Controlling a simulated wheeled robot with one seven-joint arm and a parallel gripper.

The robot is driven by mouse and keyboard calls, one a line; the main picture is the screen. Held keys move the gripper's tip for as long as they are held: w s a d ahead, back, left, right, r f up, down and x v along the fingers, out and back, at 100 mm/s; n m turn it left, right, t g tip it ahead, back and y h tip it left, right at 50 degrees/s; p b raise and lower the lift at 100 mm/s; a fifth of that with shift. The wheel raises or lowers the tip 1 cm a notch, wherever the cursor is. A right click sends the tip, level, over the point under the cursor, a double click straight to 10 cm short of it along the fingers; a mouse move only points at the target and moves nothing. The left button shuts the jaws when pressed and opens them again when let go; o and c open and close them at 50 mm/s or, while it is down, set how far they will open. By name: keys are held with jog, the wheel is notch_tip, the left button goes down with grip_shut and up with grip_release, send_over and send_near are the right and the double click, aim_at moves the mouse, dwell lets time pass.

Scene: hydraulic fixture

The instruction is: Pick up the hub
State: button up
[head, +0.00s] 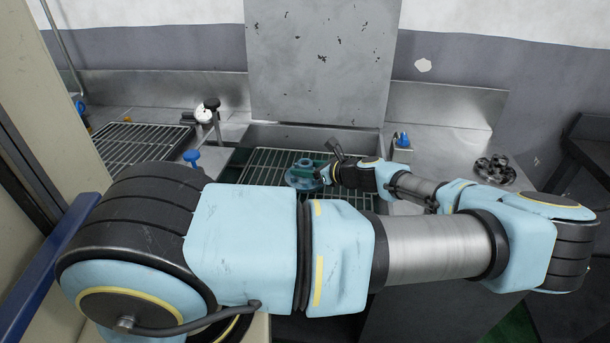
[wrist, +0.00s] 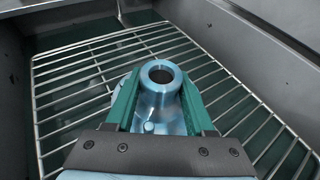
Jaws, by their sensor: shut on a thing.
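The hub (wrist: 160,78) is a blue metal part with a flanged base and a raised round neck with a bore. In the wrist view it sits upright between the two green fingers of my gripper (wrist: 158,105), which are shut on its neck. In the head view the hub (head: 303,174) shows over the wire rack in the sink, with my gripper (head: 318,172) reaching it from the right. Part of its base is hidden by the fingers. I cannot tell whether it touches the rack.
The wire rack (wrist: 75,75) lies in a metal basin with raised walls. Another rack (head: 135,143) is at the left. A dial gauge (head: 203,114) and a blue-topped knob (head: 192,157) stand left of the basin. A dark lobed part (head: 494,168) lies on the right counter.

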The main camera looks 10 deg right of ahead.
grip_shut()
jog(key=shift+r, duration=0.1)
dwell(0.4)
